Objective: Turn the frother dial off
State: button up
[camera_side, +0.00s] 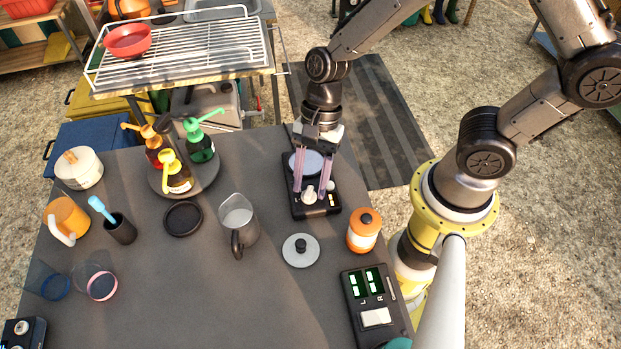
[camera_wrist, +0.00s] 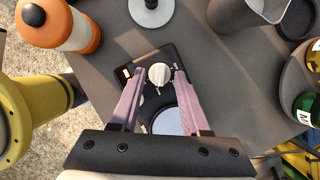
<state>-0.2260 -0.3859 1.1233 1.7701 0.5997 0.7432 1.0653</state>
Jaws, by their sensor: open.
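The frother (camera_side: 298,210) is a black base on the grey table, with a pale round plate (camera_side: 306,163) at its back and a white dial (camera_side: 309,195) at its front. In the wrist view the dial (camera_wrist: 159,74) has a small pointer mark at its lower edge. My gripper (camera_side: 312,193) points down over the frother, its pinkish fingers open on either side of the dial. The wrist view shows the fingers (camera_wrist: 154,74) apart from the dial, with gaps on both sides. A smaller light knob (camera_side: 330,186) sits beside the dial.
An orange-and-white jar (camera_side: 364,231), a grey lid (camera_side: 300,250) and a metal pitcher (camera_side: 237,222) stand close in front of the frother. A turntable with pump bottles (camera_side: 182,179) is to the left. A black device with green displays (camera_side: 370,300) is at the front right. The front middle table is clear.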

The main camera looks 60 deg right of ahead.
grip_shut()
